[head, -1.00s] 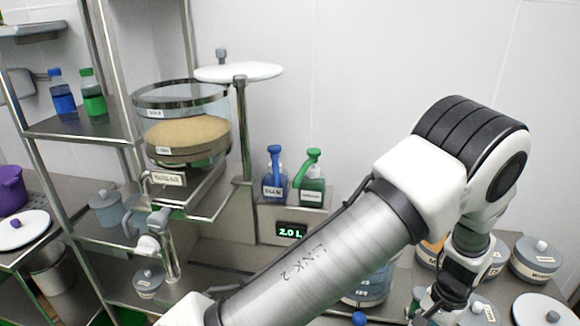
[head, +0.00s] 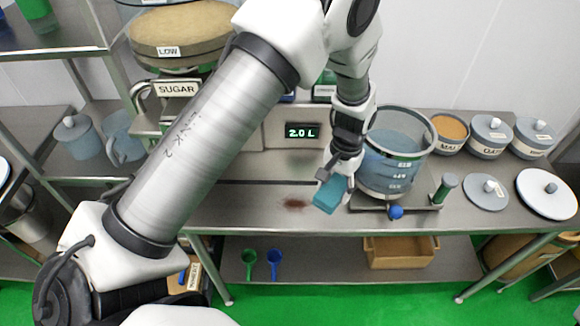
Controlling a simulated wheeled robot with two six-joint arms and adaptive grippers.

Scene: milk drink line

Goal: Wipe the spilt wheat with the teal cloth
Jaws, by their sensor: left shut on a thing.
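My left gripper (head: 341,182) comes down over the steel counter, shut on the teal cloth (head: 328,196), which looks like a folded block. A small reddish-brown spill (head: 295,203) lies on the counter, a little left of the cloth and apart from it. I cannot tell whether the cloth touches the counter. My right gripper is not in view.
A clear measuring vessel (head: 394,160) with bluish contents stands just right of the gripper, with a blue knob (head: 395,212) in front. Labelled tubs (head: 490,137) and lids (head: 485,192) fill the right. A display (head: 302,132) reads 2.0 L. The counter left of the spill (head: 240,205) is clear.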

